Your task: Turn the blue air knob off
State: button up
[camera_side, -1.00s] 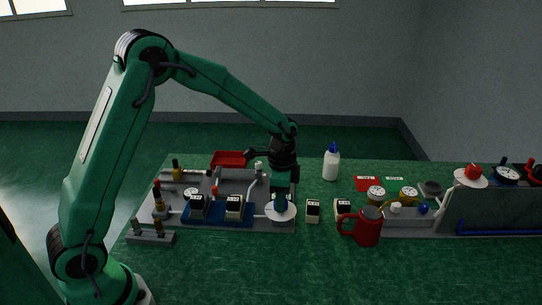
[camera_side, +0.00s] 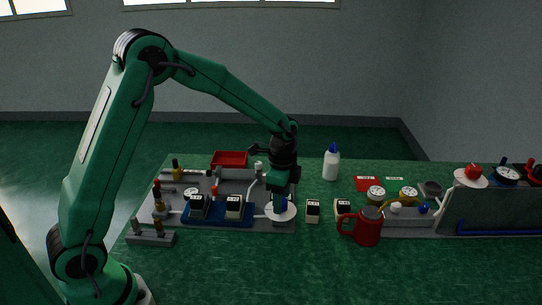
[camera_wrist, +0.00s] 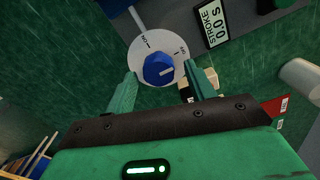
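The blue air knob (camera_wrist: 158,69) sits on a round white dial (camera_wrist: 152,43) in the wrist view. The dial has an "ON" mark at its upper left and another small mark at its upper right, too small to read surely. My gripper (camera_wrist: 160,86) is open, with one green finger on each side of the knob's near edge; contact cannot be told. In the side view my gripper (camera_side: 280,203) is low over the white dial (camera_side: 281,217) and partly hides the knob (camera_side: 284,203).
A black-and-white STROKE display (camera_wrist: 213,22) stands close to the dial, and small meter boxes (camera_side: 312,211) stand to its right. A red mug (camera_side: 368,227) and white bottle (camera_side: 331,163) stand farther right. The front of the green bench is clear.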

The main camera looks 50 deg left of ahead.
dwell(0.3)
jog(key=shift+r, duration=3.85)
jog(key=s+a+r+n+t, duration=0.1)
jog(key=s+r+n+t, duration=0.2)
jog(key=s+r+n, duration=0.55)
jog(key=s+a+r+n+t, duration=0.1)
jog(key=s+n+t, duration=0.1)
jog(key=s, duration=1.3)
jog(key=shift+r+n+t, duration=0.3)
jog(key=shift+r+n, duration=0.1)
jog(key=shift+n, duration=0.45)
jog(key=shift+s+a, duration=0.1)
